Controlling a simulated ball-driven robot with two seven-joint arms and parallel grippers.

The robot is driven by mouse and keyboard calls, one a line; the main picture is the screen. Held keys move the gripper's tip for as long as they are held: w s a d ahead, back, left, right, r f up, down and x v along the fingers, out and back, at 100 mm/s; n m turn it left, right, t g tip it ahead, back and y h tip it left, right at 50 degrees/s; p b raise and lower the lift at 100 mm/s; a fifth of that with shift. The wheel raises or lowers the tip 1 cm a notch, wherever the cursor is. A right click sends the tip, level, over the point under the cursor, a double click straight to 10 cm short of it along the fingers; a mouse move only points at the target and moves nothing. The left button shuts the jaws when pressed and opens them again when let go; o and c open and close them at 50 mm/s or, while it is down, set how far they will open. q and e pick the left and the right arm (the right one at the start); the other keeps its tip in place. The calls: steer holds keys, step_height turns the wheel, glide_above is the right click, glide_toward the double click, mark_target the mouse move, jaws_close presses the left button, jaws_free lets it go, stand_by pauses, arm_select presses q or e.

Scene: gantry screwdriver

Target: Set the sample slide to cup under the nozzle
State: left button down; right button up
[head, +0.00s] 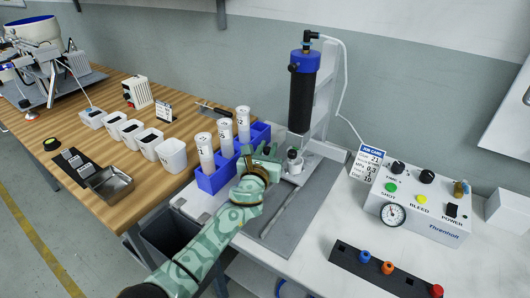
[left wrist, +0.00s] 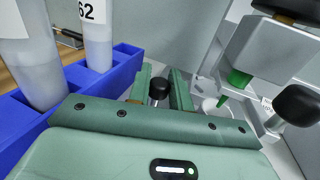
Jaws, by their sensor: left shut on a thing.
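My left gripper (head: 268,155) is at the front of the dispensing stand, just right of the blue rack. In the left wrist view, its two green fingers (left wrist: 160,90) are shut on a small black knob (left wrist: 159,88), which I take to be the sample slide's. The green nozzle tip (left wrist: 238,78) points down to the right of the fingers. A pale round part (left wrist: 211,106), perhaps a cup, shows partly below and left of the nozzle; I cannot tell whether they line up. The dark syringe barrel (head: 302,95) stands above. My gripper hides most of the slide. My right gripper is not in view.
The blue rack (head: 212,182) with several labelled tubes stands close to the left of my gripper. Another black knob (left wrist: 298,105) sticks out at the right of the stand. The control box (head: 418,205) is farther right. A grey mat (head: 305,205) lies in front.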

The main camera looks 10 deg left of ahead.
arm_select(q)
steer(key=shift+r, duration=0.15)
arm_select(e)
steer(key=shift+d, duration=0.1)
